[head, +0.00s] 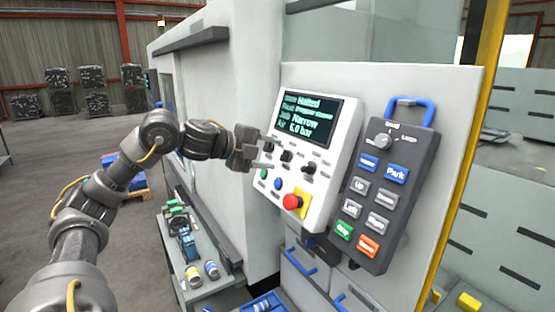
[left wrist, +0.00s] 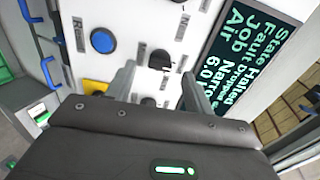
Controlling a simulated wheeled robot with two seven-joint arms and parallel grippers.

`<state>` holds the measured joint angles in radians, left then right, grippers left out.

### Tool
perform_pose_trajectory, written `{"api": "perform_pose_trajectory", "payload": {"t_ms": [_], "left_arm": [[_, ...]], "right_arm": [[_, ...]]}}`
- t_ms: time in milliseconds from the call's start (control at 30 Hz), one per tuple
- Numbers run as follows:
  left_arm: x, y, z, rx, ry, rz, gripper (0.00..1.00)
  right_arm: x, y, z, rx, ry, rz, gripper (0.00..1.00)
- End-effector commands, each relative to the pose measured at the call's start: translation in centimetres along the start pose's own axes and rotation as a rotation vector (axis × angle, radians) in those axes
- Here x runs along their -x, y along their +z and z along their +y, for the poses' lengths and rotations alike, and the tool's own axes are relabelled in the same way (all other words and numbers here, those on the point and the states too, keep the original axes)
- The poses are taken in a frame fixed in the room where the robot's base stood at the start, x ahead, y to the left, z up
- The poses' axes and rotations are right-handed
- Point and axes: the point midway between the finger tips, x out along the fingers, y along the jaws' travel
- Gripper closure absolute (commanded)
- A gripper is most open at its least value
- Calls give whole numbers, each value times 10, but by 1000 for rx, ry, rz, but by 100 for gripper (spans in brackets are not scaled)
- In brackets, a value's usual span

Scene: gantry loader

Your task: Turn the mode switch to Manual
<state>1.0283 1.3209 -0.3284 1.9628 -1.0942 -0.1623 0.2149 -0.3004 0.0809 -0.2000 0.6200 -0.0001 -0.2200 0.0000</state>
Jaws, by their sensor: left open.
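The white control panel (head: 325,108) carries a dark screen reading Halted, Narrow and 6.0 bar. Below the screen are several black rotary switches, one nearest my gripper (head: 286,155) and another farther right (head: 309,168). Their labels are too small to read, so I cannot tell which is the mode switch. My left gripper (head: 270,153) is open at the panel's left side, its fingers pointing at the switches. In the left wrist view a black switch (left wrist: 160,59) shows between the open fingertips (left wrist: 159,72); contact cannot be told. My right gripper is not in view.
A red emergency button (head: 292,202) on a yellow base, a blue button (head: 277,184) and a green button (head: 264,173) sit low on the panel. A dark pendant (head: 383,190) with its own grey knob hangs to the right. A cart (head: 205,287) stands below.

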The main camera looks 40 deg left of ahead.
Motion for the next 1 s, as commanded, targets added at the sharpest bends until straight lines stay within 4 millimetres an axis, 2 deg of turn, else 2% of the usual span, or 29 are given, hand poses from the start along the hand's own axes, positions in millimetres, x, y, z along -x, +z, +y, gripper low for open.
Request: {"api": "perform_pose_trajectory", "payload": {"t_ms": [33,200,400,567,1000], "left_arm": [[10,1,4,-3,-3,-4,47],[43,1,3,-2,-2,-3,47],[66,0,2,0,0,-1,47],[72,0,0,0,-1,-1,47],[72,0,0,1,-1,0,47]], "right_arm": [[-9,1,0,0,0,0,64],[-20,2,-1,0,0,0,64],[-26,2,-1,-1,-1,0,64],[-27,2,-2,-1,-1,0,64],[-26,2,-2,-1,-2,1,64]]}}
